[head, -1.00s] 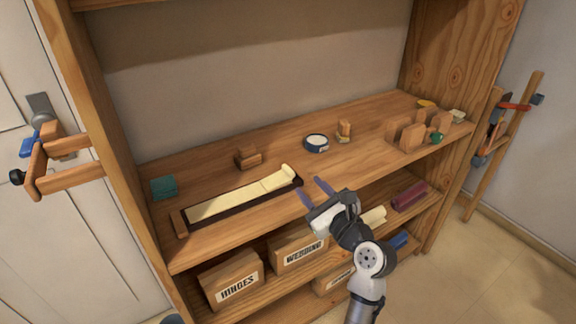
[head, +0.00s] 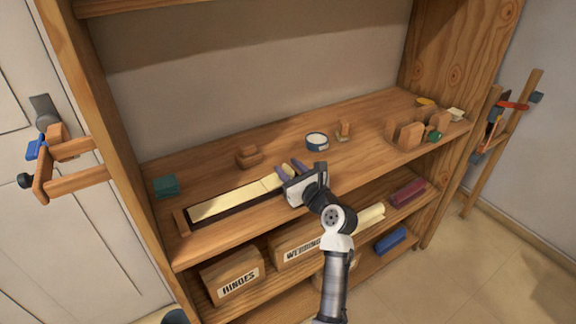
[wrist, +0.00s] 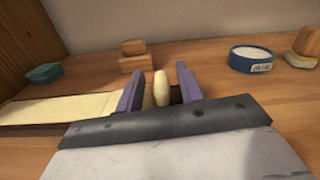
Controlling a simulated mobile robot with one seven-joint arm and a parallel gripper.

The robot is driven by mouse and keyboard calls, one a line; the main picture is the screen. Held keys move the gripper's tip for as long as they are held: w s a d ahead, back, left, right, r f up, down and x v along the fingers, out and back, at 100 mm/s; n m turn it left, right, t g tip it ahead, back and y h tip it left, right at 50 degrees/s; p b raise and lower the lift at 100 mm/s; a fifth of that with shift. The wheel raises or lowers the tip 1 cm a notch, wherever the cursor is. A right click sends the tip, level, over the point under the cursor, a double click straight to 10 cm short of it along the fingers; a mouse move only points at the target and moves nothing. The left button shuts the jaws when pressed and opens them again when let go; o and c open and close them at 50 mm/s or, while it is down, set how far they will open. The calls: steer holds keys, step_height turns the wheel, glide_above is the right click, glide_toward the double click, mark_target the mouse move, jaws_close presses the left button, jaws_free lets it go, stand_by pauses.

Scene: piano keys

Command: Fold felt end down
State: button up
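The cream felt strip (head: 235,200) lies along a dark narrow base (head: 215,221) on the middle shelf. Its right end (head: 272,181) is at my gripper (head: 288,170) and partly hidden by it. In the wrist view, the flat strip (wrist: 55,109) runs left from the fingers. A rounded cream piece, seemingly the raised felt end (wrist: 161,90), stands between the two purple fingers of my gripper (wrist: 161,88). Gaps show on both sides of it, so the fingers look open around it. Whether they touch it lower down is hidden.
Wooden blocks (head: 249,157) sit behind the strip. A round blue tin (head: 317,141) stands to their right, with a wooden rack (head: 405,134) farther right. A teal block (head: 166,186) is at the left. Labelled boxes (head: 232,276) are on the shelf below.

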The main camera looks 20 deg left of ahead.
steer(key=shift+w+a, duration=0.25)
steer(key=shift+a, duration=0.1)
steer(key=shift+c, duration=0.5)
jaws_close()
steer(key=shift+s+a+r+n+p, duration=0.15)
steer(key=shift+s+r+n+p, duration=0.1)
steer(key=shift+r+n+p, duration=0.75)
steer(key=shift+s+a+r+n+p, duration=0.15)
steer(key=shift+s+a+n+p, duration=0.15)
steer(key=shift+n+p, duration=0.55)
